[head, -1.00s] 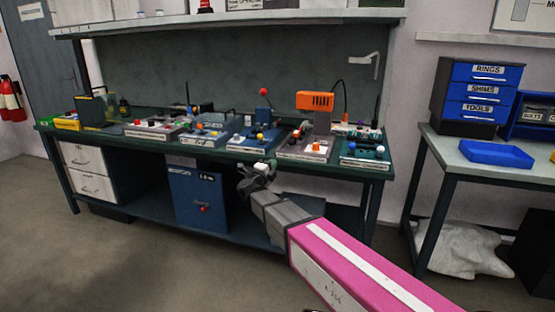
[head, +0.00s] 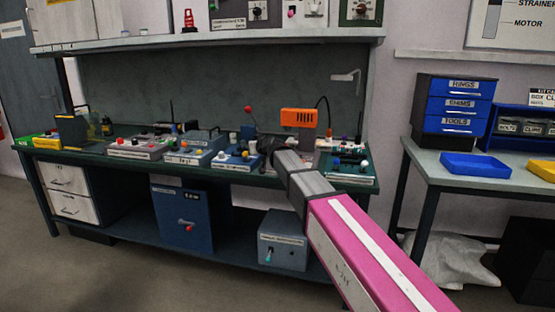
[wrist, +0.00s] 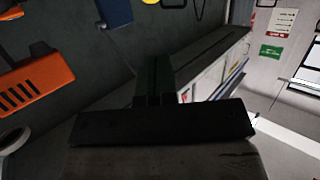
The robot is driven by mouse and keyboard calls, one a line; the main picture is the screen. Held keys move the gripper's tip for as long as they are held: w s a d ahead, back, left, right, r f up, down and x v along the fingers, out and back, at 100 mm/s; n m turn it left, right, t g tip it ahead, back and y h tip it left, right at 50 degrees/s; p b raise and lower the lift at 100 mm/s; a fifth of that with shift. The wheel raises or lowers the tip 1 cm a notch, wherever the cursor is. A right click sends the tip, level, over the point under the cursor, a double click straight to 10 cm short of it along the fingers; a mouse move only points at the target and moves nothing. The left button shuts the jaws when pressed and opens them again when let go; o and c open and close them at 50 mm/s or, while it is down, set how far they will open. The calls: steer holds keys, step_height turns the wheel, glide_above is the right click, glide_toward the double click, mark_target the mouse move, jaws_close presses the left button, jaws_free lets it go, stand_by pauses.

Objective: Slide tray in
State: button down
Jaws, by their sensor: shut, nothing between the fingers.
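A blue open tray (head: 476,165) lies on the right-hand side table, in front of a drawer cabinet. The wrist view shows the gripper's dark fingers (wrist: 154,80) shut together, with nothing held. The orange machine head also shows at the left of the wrist view (wrist: 36,80).
Several small devices with coloured knobs crowd the green bench (head: 100,151). A red-knobbed lever (head: 248,109) stands close to my gripper. An overhead shelf (head: 215,37) spans the bench. A blue cabinet (head: 187,217) and grey box (head: 283,240) stand below. Front floor is clear.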

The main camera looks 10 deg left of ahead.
steer(key=s+d+r+n+g+h, duration=0.2)
steer(key=d+n+g+h, duration=0.35)
steer(key=d+n, duration=0.6)
steer(key=w+f, duration=0.2)
steer(key=f, duration=0.1)
steer(key=w+a+f+m, duration=0.1)
steer(key=w+f, duration=0.1)
steer(key=w+a+f+m+g, duration=0.1)
steer(key=w+f, duration=0.2)
steer(key=shift+f, duration=0.35)
steer(key=shift+w+f, duration=0.15)
steer(key=shift+w, duration=0.4)
steer(key=w, duration=0.8)
steer(key=shift+d, duration=0.3)
